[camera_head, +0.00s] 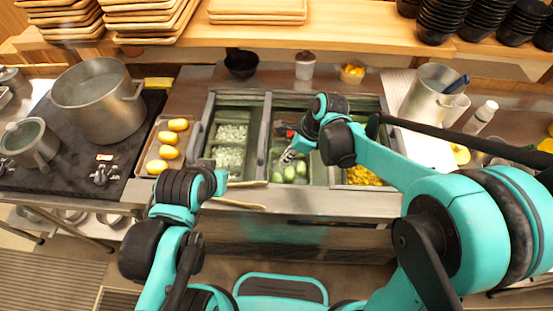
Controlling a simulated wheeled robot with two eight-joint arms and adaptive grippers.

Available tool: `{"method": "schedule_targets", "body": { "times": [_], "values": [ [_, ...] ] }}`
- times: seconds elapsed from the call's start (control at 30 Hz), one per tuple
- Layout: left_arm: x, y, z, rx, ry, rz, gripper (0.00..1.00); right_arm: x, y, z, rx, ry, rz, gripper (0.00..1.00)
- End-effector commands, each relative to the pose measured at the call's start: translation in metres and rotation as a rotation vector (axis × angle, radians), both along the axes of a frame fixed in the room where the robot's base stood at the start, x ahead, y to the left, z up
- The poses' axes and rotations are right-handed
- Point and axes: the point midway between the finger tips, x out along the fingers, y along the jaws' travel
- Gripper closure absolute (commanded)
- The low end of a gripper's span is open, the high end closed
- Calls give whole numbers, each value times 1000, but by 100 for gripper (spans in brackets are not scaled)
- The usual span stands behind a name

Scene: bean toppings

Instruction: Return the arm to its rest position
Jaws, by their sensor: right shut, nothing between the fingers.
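My right arm reaches over the topping station from the right. Its gripper (287,156) is shut and empty, low over the middle compartment, just above the green oval pieces (289,172). I cannot tell whether it touches them. My left arm stands folded at the lower left, in front of the counter. Its gripper is not clearly visible.
The topping station (266,128) also holds pale diced food (230,158) and yellow bits (362,176). A tray of yellow items (149,163) and a large pot (100,103) are left. A metal pitcher (430,92) stands right. A wooden shelf (330,38) runs behind.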

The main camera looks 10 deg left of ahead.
Motion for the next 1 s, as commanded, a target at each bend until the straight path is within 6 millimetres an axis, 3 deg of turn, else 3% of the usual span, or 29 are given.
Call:
{"method": "schedule_targets", "body": {
  "times": [0.03, 0.1, 0.3, 0.77, 0.87, 1.0],
  "values": [
    [0, 0, 9, 0, 0, 0, 100, -1, -5, 16, 0, -1, -1, 100],
    [0, 0, 13, 0, 0, 0, 100, -1, -10, 30, 0, -1, -1, 100],
    [0, 0, 20, 0, 0, 0, 100, -3, -22, 57, -1, -1, 0, 100],
    [0, 0, 19, 0, 0, 0, 100, -7, -31, 65, -12, -29, 31, 100],
    [0, 0, 13, 0, 0, 0, 100, -16, -47, 68, -47, -122, 139, 100],
    [0, 0, -1, 0, 0, 0, 100, -41, -87, 70, -172, -340, 427, 100]
  ]
}}
